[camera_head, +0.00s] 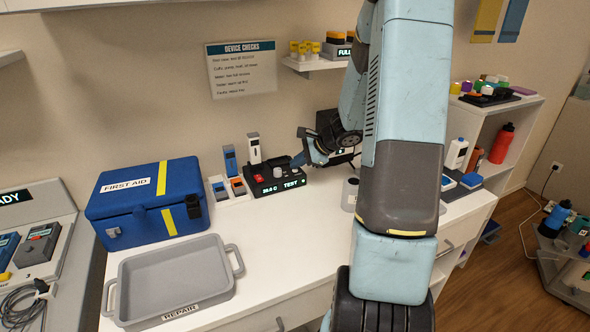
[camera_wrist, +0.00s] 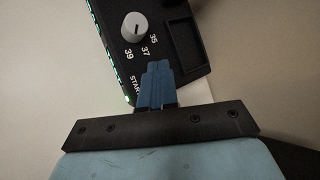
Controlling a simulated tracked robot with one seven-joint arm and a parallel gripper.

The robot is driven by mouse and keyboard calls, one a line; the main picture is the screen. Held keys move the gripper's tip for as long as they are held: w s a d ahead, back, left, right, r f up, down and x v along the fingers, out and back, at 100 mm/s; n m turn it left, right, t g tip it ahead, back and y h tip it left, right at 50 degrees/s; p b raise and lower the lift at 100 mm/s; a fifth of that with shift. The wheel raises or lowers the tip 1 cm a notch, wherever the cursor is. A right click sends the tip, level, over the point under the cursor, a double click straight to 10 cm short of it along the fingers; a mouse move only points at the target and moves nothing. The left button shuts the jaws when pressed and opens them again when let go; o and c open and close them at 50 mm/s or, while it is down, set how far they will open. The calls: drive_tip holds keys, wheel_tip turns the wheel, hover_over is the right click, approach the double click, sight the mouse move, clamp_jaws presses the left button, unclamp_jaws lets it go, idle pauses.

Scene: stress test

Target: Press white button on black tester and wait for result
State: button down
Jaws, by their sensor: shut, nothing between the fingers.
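The black tester (camera_head: 263,169) stands on the white counter. It has a lit display (camera_head: 281,187) ending in "TEST" and a grey knob (camera_head: 278,172). In the wrist view the tester (camera_wrist: 203,70) shows its dial (camera_wrist: 134,25) with 35, 37 and 39 around it, and part of the word "START" (camera_wrist: 133,86) beside my fingers. My gripper (camera_wrist: 157,66) is shut and empty, its blue fingertips over the tester's edge by that word. In the head view my gripper (camera_head: 300,160) is at the tester's right end. The white button is not visible; my fingers may cover it.
A blue first aid box (camera_head: 135,205) and a grey repair tray (camera_head: 150,250) stand left of the tester. Small devices in a white holder (camera_head: 218,190) are close on its left. Shelves (camera_head: 500,130) are at the right.

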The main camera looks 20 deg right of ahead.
sight(298, 172)
drive_tip(key=shift+r, duration=0.9)
drive_tip(key=shift+r, duration=0.1)
drive_tip(key=shift+r, duration=2.4)
